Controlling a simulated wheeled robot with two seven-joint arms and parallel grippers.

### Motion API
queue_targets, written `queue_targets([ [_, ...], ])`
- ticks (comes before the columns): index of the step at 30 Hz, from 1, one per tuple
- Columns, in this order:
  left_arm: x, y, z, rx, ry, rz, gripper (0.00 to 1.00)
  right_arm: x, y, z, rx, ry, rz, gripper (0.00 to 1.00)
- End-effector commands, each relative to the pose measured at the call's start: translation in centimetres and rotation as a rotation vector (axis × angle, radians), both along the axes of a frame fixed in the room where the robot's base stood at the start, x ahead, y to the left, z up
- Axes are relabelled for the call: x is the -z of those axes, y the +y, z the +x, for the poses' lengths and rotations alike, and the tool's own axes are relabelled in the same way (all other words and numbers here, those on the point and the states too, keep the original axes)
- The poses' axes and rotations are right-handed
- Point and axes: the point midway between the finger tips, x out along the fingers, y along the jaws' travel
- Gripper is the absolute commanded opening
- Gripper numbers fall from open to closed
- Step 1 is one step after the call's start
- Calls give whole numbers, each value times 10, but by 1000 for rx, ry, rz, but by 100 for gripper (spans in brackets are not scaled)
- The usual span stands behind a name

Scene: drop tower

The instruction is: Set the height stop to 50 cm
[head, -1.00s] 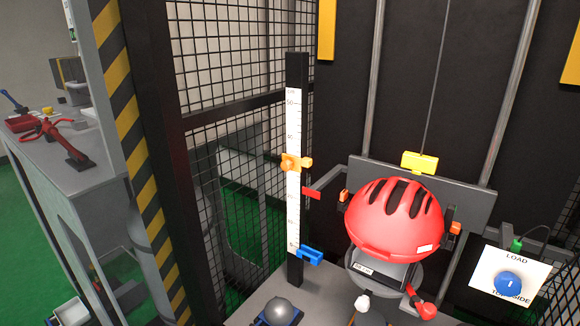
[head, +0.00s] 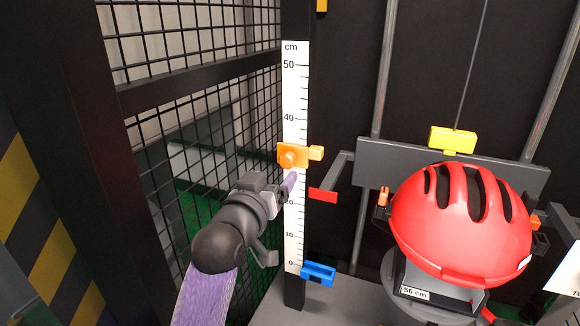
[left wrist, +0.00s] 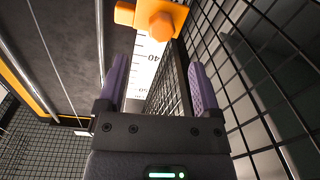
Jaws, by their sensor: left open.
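The orange height stop (head: 291,156), with a round knob on its front, sits on the white cm scale (head: 295,90). It covers the scale between the 20 and 40 marks, around 30. The 50 mark is near the top of the scale. My left gripper (head: 287,184) is just below the stop, its purple fingers close to the scale. In the left wrist view the open fingers (left wrist: 157,72) point at the stop (left wrist: 152,17), with the scale showing between them. Nothing is between the fingers. My right gripper is not in view.
A blue block (head: 318,274) sits near the scale's zero mark. A red pointer (head: 323,195) juts from the carriage (head: 350,150) beside the scale. A red helmet (head: 460,222) is at the right. Wire mesh (head: 190,60) stands close behind and left of my gripper.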

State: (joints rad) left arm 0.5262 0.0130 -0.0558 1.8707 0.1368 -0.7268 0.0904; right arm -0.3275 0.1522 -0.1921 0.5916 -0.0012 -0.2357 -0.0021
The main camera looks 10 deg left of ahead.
Motion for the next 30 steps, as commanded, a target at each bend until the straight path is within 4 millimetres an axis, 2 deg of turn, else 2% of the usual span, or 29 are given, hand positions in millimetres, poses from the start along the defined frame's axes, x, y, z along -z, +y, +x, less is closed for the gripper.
queue_targets([
  [3, 5, -4, 28, -1, 1, 0, 84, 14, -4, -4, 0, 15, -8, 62],
  [9, 5, -8, 61, -1, 3, 0, 84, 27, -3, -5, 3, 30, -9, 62],
  [14, 3, -9, 71, -2, 3, 1, 84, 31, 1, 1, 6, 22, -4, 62],
  [21, 2, -10, 72, -1, 2, 1, 84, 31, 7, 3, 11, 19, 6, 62],
  [22, 2, -10, 72, -1, 2, 1, 81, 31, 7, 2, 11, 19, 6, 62],
  [23, 2, -10, 72, -1, 2, 1, 75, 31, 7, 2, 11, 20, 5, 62],
  [30, 2, -10, 72, -2, 2, 1, 24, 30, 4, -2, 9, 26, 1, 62],
])
